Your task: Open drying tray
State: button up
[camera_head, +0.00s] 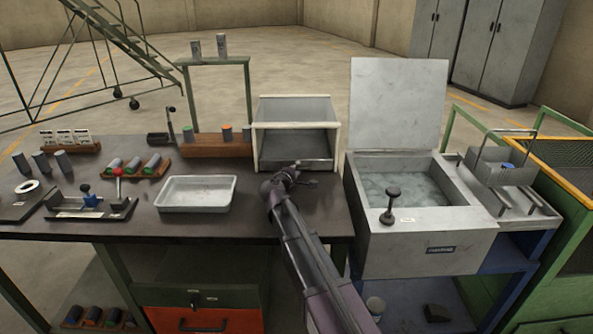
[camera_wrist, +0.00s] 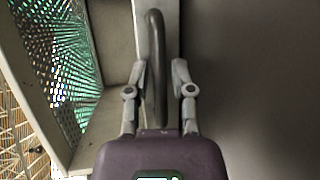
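A pale-framed box (camera_head: 260,142) with a grey sloping top stands at the back of the dark bench in the head view. My gripper (camera_head: 297,174) is at its lower front edge. In the wrist view, a dark curved handle (camera_wrist: 155,45) on a pale front panel (camera_wrist: 172,22) lies between the two fingers of my gripper (camera_wrist: 163,75). The fingers are apart, with a gap visible on the right of the handle. Contact with the left finger is unclear. I cannot tell for sure which part is the drying tray. My arm hides part of the box's front.
A shallow light tray (camera_head: 197,207) lies left of my arm on the bench (camera_head: 250,222). A grey tank (camera_head: 425,243) with a raised lid (camera_head: 398,104) stands close on the right. A perforated sheet (camera_wrist: 55,65) shows left of the handle. Cylinder racks stand at the left.

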grip_shut()
